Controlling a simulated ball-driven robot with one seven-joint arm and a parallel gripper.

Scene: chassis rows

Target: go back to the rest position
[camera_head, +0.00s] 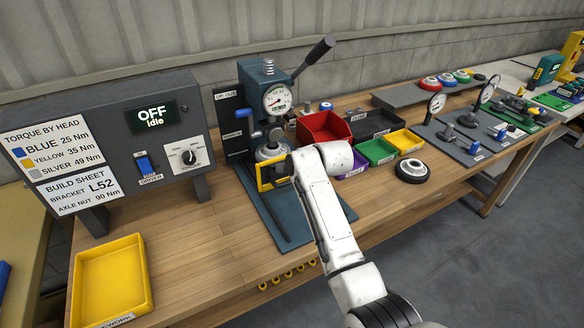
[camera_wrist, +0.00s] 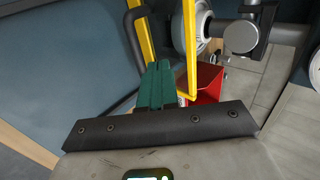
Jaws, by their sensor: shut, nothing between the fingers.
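My gripper (camera_wrist: 157,85) shows in the wrist view as two green fingers, shut together with nothing between them. In the head view my white arm reaches over the bench to the press (camera_head: 272,100), which has a dial gauge and a black lever. My fingers are hard to make out there, close to the yellow frame (camera_head: 268,174) at the front of the press. In the wrist view yellow bars (camera_wrist: 189,50) stand near the fingertips; I cannot tell whether they touch.
A grey control box (camera_head: 105,140) reading "OFF Idle" stands left, behind a yellow tray (camera_head: 112,283). Bare wood (camera_head: 190,245) lies front left.

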